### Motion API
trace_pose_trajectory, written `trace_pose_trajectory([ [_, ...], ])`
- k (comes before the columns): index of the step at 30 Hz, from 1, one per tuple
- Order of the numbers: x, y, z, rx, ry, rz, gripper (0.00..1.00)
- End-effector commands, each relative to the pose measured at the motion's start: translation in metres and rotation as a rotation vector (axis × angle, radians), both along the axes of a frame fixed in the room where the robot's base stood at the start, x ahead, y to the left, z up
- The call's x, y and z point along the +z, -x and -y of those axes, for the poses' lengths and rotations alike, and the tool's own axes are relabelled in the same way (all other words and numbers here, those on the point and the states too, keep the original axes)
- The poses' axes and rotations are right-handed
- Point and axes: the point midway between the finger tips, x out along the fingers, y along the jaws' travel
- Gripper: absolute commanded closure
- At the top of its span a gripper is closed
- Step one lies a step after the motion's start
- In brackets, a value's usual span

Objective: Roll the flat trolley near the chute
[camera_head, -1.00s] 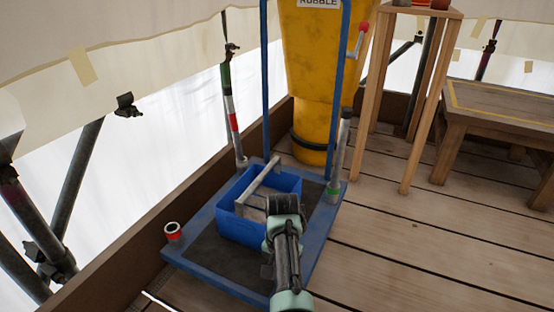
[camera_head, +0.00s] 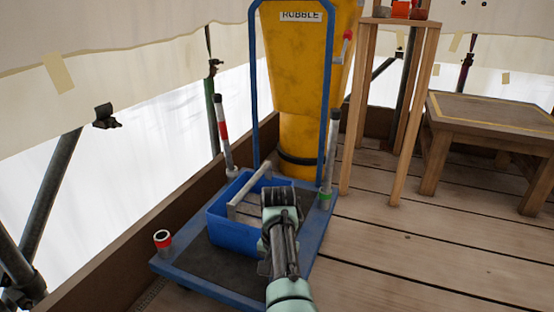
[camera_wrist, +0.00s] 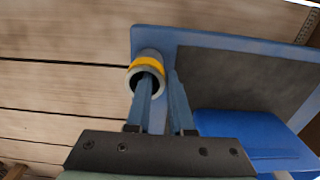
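The flat trolley (camera_head: 186,276) is blue with a dark mat and a tall blue push hoop at its far end. It stands on the planks just in front of the yellow rubble chute (camera_head: 310,75). A blue bin (camera_head: 232,238) with a pale handle sits on it. My gripper (camera_wrist: 160,75) is at the trolley's near right corner, at a short yellow-banded tube (camera_wrist: 147,64). One finger appears in the tube's mouth and the other outside, closed on its wall. In the head view my wrist hides this corner.
A red-banded tube (camera_head: 163,242), a red-white post (camera_head: 221,120) and a green-banded post (camera_head: 330,165) stand at the trolley's other corners. A wooden kerb (camera_head: 115,250) runs close along the left. A wooden stand (camera_head: 425,95) and low table (camera_head: 490,112) are right. Planks at right are clear.

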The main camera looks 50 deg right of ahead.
Motion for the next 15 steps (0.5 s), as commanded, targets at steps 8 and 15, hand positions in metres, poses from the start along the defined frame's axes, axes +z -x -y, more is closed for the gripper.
trace_pose_trajectory([
  [8,0.0007,-0.0011,-0.0005,0.001,0.0,0.002,0.59],
  [15,0.0051,-0.0015,-0.0005,0.001,0.0,0.003,0.59],
])
